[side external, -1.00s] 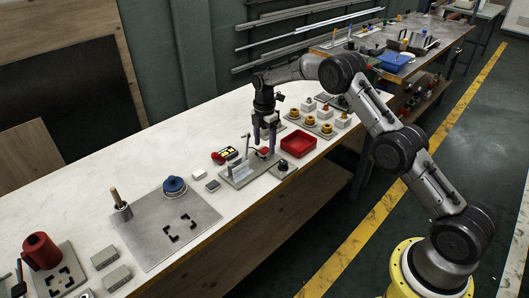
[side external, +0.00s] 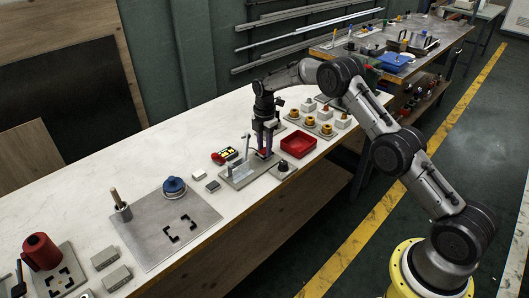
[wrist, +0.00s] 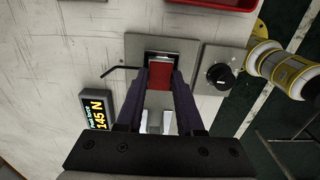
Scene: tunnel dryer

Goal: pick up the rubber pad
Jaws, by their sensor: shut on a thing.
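The rubber pad is a small red block, seen between my fingertips in the wrist view (wrist: 160,76). My gripper (wrist: 160,82) is shut on it, with one dark purple finger on each side. The pad sits at the grey fixture plate (wrist: 190,48), in front of a shiny metal piece. In the side external view my gripper (side external: 264,150) points down over the fixture, and only a bit of red shows between its fingers. Whether the pad is clear of the fixture cannot be told.
A gauge reading 145 N (wrist: 95,116) lies left of the fixture, and a black knob (wrist: 220,74) right of it. A thin bent rod (wrist: 122,69) sticks out beside my fingers. A red tray (side external: 299,144) is close by. The bench (side external: 200,150) is clear towards the wall.

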